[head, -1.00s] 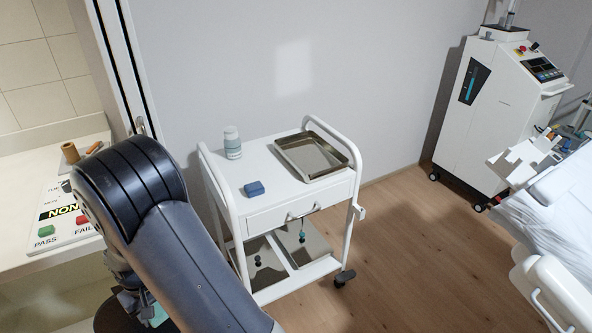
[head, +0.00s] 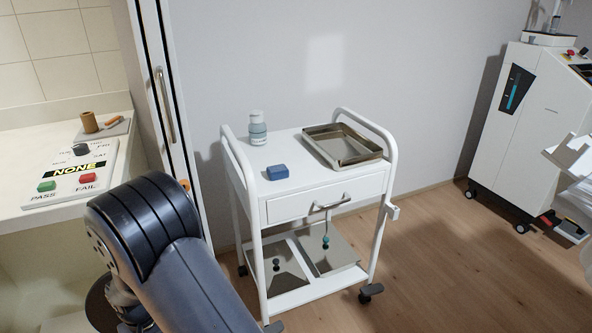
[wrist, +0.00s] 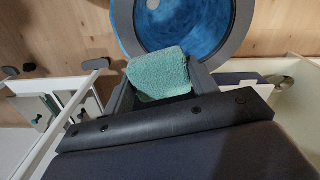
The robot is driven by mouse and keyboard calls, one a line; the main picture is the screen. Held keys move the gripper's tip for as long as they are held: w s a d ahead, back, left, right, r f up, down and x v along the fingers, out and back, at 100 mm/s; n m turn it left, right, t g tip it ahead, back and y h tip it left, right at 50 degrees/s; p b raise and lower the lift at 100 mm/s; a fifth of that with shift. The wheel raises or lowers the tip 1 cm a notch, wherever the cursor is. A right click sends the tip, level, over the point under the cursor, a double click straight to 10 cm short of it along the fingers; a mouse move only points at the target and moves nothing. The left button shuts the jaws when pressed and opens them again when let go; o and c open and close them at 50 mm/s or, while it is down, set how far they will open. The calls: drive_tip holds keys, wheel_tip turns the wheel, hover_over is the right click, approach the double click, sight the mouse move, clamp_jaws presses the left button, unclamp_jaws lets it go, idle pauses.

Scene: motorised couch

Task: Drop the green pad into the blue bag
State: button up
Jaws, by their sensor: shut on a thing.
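In the wrist view the green pad (wrist: 158,75) is pinched between the fingers of my gripper (wrist: 160,88), which is shut on it. Just past the pad is the blue bag (wrist: 185,22), a round opening with a grey rim (wrist: 243,25) and blue lining. The pad overlaps the near part of the rim and opening in this view; its height above the bag cannot be told. In the head view my arm hides the gripper and the pad, and the bag's blue lining is not seen.
A white trolley (head: 300,213) holds a bottle (head: 257,128), a blue block (head: 277,172) and a metal tray (head: 342,145). A counter with a labelled panel (head: 75,172) is at left. A white machine (head: 530,120) stands at right. The floor (head: 450,260) right of the trolley is clear.

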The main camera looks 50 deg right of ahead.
wheel_tip(320, 180, down, 15)
drive_tip(key=a+b, duration=0.2)
drive_tip(key=b, duration=1)
drive_tip(key=shift+s+a+m, duration=0.2)
drive_tip(key=shift+m, duration=0.1)
drive_tip(key=o, duration=1)
drive_tip(key=shift+o, duration=0.2)
wheel_tip(320, 180, up, 11)
drive_tip(key=p, duration=0.4)
drive_tip(key=shift+f, duration=0.15)
wheel_tip(320, 180, down, 11)
drive_tip(key=b, duration=0.5)
wheel_tip(320, 180, up, 6)
drive_tip(key=p, duration=0.5)
